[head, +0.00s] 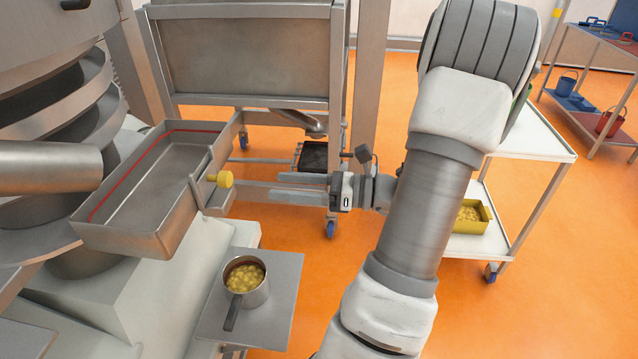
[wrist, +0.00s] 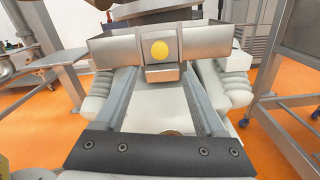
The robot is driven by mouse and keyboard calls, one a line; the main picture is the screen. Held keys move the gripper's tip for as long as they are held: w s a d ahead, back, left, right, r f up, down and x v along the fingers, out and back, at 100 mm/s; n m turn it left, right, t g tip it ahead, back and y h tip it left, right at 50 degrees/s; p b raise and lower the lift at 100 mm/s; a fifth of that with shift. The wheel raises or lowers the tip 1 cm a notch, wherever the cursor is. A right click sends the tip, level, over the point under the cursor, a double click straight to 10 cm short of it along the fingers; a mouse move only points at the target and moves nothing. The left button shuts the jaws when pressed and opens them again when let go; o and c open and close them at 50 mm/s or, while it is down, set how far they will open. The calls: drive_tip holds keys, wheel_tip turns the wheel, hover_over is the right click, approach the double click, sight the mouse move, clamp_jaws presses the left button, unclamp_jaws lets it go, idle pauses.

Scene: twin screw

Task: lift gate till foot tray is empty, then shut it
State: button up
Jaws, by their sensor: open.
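The foot tray (head: 150,190) is a long metal trough with a red line along its inner wall. The part of its floor I can see looks bare. In the wrist view the knob (wrist: 160,50) faces me, above a short spout (wrist: 162,75). My gripper (head: 272,187) is open and empty, to the right of the knob and apart from it. Its fingers (wrist: 158,72) point towards the gate.
A wheeled metal hopper (head: 245,55) stands behind. A white trolley (head: 530,140) with a yellow bin (head: 470,215) is at right. Orange floor is free between.

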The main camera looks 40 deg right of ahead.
drive_tip(key=v, duration=0.6)
idle(0.4)
drive_tip(key=w+a+r+n+g+h+p, duration=0.1)
drive_tip(key=w+a+r+n+g+p, duration=0.15)
drive_tip(key=a+n+g, duration=0.4)
drive_tip(key=w+a+r+n+g+h+p, duration=0.15)
drive_tip(key=a+r+n, duration=0.25)
drive_tip(key=a, duration=0.6)
drive_tip(key=w+a+r+n+g+h+p, duration=0.1)
drive_tip(key=a+r+n+g+h+p, duration=0.25)
drive_tip(key=a, duration=0.55)
drive_tip(key=s+a+r+n, duration=0.3)
drive_tip(key=r+n, duration=0.1)
drive_tip(key=n, duration=0.3)
drive_tip(key=s+d+r+n+t+h+p, duration=0.2)
drive_tip(key=s+d+n+h, duration=0.3)
drive_tip(key=n, duration=0.4)
drive_tip(key=shift+s+r+n+t, duration=0.3)
drive_tip(key=shift+s+r+t, duration=0.15)
drive_tip(key=shift+s+r, duration=0.3)
